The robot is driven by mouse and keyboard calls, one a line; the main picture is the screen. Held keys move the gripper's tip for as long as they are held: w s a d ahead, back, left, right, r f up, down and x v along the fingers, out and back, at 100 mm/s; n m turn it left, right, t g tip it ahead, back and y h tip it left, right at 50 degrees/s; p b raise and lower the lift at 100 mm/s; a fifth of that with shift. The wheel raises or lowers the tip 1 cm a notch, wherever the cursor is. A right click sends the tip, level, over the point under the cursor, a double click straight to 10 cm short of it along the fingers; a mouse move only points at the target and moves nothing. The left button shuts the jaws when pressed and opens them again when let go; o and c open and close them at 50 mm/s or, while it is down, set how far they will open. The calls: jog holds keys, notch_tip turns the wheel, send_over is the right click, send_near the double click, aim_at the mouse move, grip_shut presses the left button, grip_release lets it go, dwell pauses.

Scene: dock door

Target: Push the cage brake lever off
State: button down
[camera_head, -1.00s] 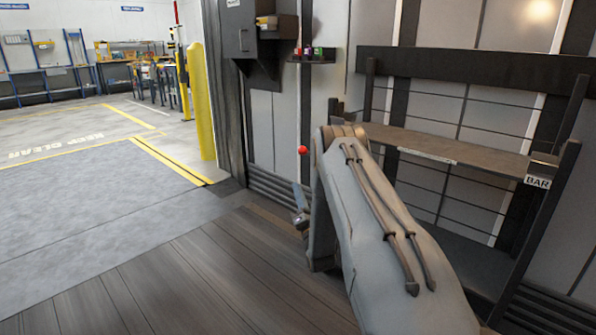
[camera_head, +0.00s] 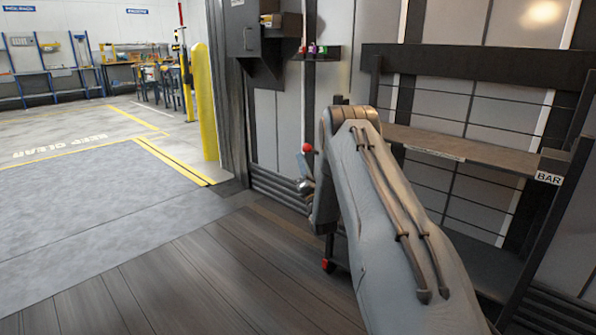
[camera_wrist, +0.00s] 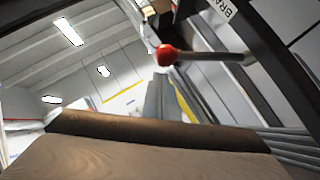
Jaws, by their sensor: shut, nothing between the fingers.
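The brake lever's red ball knob (camera_head: 307,148) shows just left of my arm's bent joint in the head view; the rest of the lever is hidden there. In the wrist view, the red knob (camera_wrist: 166,55) ends a grey rod (camera_wrist: 215,56) running right to a dark post with a partly cut-off label starting "BRA". My gripper (camera_head: 305,186) shows as a small metallic piece below the knob, mostly hidden behind my arm. It is shut and empty. Whether it touches the lever cannot be told.
A dark frame with a wooden shelf (camera_head: 470,150) and a "BAR" label stands right. A wall box (camera_head: 262,50) and small ledge with coloured items (camera_head: 318,52) are behind. A yellow post (camera_head: 204,100) stands left. The wooden floor (camera_head: 200,270) at front left is clear.

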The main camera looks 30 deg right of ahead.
jog(key=shift+d+r, duration=0.15)
jog(key=shift+d, duration=0.05)
dwell(0.3)
